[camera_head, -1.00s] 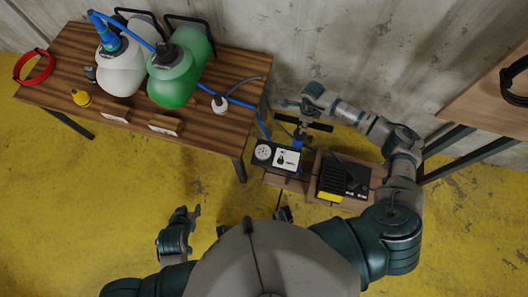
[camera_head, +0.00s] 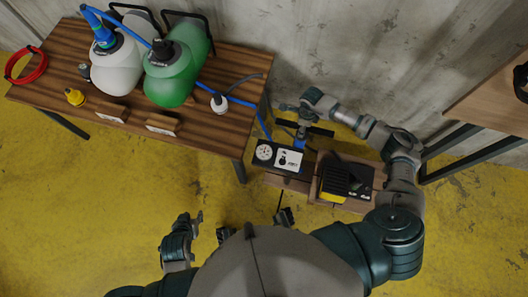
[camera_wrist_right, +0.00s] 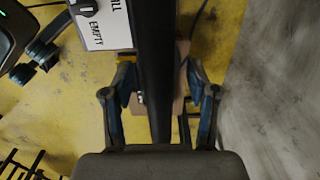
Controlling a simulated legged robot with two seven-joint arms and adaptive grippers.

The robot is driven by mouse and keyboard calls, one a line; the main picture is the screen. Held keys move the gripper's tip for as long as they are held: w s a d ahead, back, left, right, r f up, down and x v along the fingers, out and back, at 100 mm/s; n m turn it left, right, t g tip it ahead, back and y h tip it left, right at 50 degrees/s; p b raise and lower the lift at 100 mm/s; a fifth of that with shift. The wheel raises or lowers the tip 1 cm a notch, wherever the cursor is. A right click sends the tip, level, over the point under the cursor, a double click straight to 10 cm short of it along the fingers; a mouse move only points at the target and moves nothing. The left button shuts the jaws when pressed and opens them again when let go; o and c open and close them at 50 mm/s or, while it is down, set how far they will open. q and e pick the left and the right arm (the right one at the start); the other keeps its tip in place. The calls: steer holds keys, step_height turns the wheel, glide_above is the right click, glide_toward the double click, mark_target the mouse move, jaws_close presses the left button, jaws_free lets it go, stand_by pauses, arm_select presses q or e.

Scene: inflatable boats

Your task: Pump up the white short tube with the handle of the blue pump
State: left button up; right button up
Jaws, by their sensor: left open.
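The white tube (camera_head: 117,72) stands on the wooden table at the left of the head view, with a blue fitting (camera_head: 103,37) and blue hose on top. The blue pump (camera_head: 299,139), with a gauge panel (camera_head: 280,157) at its base, stands on the floor right of the table. Its black handle (camera_head: 320,131) is a crossbar. My right gripper (camera_head: 303,112) is at the handle. In the right wrist view the black handle (camera_wrist_right: 156,60) lies between its fingers (camera_wrist_right: 160,85), with gaps visible on both sides. My left gripper (camera_head: 197,226) is open and empty above the floor.
A green tube (camera_head: 170,85) stands beside the white one. A red ring (camera_head: 25,66), a yellow cap (camera_head: 75,97) and a white cap (camera_head: 219,104) lie on the table (camera_head: 215,135). A black and yellow box (camera_head: 340,180) is right of the pump. Concrete wall behind.

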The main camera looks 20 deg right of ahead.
steer(key=shift+s, duration=0.2)
steer(key=shift+d+r+p, duration=0.3)
steer(key=shift+r, duration=0.05)
step_height(320, 180, up, 6)
steer(key=p, duration=0.4)
steer(key=shift+s+r, duration=0.1)
steer(key=shift+r, duration=0.05)
steer(key=shift+d+f, duration=0.15)
steer(key=shift+f, duration=0.05)
